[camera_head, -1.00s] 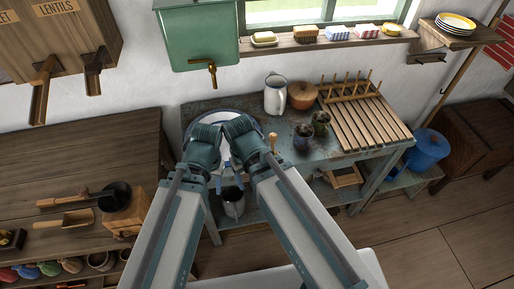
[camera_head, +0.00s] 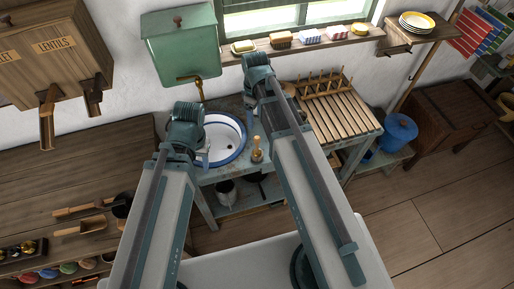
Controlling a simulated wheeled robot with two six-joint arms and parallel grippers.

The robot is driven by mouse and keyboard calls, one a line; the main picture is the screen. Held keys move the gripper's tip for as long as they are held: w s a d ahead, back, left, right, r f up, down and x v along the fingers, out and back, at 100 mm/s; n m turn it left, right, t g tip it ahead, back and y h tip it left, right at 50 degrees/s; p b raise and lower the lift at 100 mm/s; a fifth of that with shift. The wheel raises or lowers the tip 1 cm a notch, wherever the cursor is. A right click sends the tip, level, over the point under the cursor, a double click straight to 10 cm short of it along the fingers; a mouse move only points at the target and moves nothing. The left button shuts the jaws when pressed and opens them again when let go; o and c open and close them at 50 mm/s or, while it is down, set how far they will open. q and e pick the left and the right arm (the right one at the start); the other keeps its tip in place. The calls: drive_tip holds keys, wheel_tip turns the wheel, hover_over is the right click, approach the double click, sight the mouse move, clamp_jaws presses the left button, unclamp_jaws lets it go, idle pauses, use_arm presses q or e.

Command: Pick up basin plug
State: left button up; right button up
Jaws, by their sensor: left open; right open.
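A small wooden piece with a rounded knob (camera_head: 257,150), perhaps the basin plug, stands at the washstand's front edge, right of the basin. The white basin with a blue rim (camera_head: 239,150) is set in the washstand; its left part is hidden behind my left arm. My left gripper (camera_head: 202,158) is open and empty at the basin's left side, partly covered by its wrist. My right gripper (camera_head: 249,104) is open, mostly hidden behind its own arm, above the back right of the basin. Neither gripper touches the wooden piece.
A green water tank with a brass tap (camera_head: 180,45) hangs above the basin. A wooden counter (camera_head: 80,165) lies left.

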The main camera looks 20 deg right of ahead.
sight(257, 138)
wheel_tip(257, 138, down, 9)
drive_tip(key=b, duration=0.8)
drive_tip(key=shift+r, duration=0.25)
drive_tip(key=f+b, duration=0.5)
drive_tip(key=shift+d+f, duration=0.2)
drive_tip(key=shift+d, duration=0.1)
drive_tip(key=shift+r, duration=0.1)
clamp_jaws()
